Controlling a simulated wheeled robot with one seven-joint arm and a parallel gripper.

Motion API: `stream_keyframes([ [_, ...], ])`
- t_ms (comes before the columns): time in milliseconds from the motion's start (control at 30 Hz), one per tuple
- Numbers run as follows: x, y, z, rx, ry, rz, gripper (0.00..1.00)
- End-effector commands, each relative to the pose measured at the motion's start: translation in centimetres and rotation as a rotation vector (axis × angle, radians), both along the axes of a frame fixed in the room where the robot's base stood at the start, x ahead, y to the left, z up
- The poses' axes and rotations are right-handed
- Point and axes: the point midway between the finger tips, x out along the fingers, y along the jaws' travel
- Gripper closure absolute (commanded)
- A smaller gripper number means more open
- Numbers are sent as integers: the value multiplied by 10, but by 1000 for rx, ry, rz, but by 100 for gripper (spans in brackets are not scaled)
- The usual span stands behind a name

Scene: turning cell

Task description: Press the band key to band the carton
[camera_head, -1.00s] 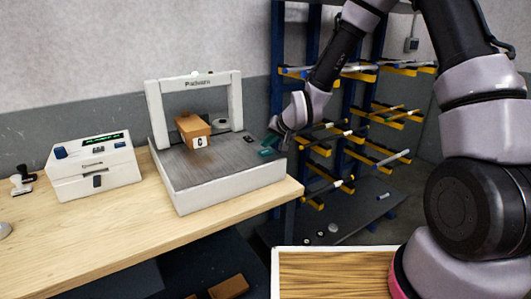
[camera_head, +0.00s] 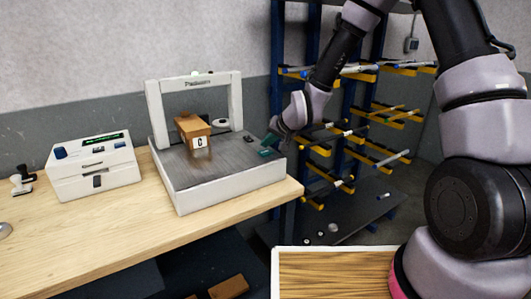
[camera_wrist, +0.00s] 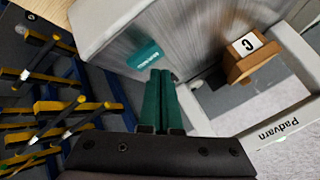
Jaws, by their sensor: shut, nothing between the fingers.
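The banding machine (camera_head: 225,175) is a pale box with a grey top and a white arch. The brown carton (camera_head: 190,125), with a white label, is on its top at the arch; it also shows in the wrist view (camera_wrist: 238,68) with a "C" label.
A white box with a small display (camera_head: 95,170) stands left on the wooden bench (camera_head: 85,225). A blue rack with yellow arms (camera_head: 375,150) holding bars stands behind and right of my gripper. A wood-topped surface (camera_head: 335,275) is at the front.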

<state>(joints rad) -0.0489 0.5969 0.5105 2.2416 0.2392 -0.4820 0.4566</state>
Motion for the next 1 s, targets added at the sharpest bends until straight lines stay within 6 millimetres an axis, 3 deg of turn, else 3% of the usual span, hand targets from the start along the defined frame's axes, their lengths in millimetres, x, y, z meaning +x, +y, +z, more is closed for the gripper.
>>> stream_keyframes([
  [1000, 0, 0, -9, 0, 0, 0, 100],
])
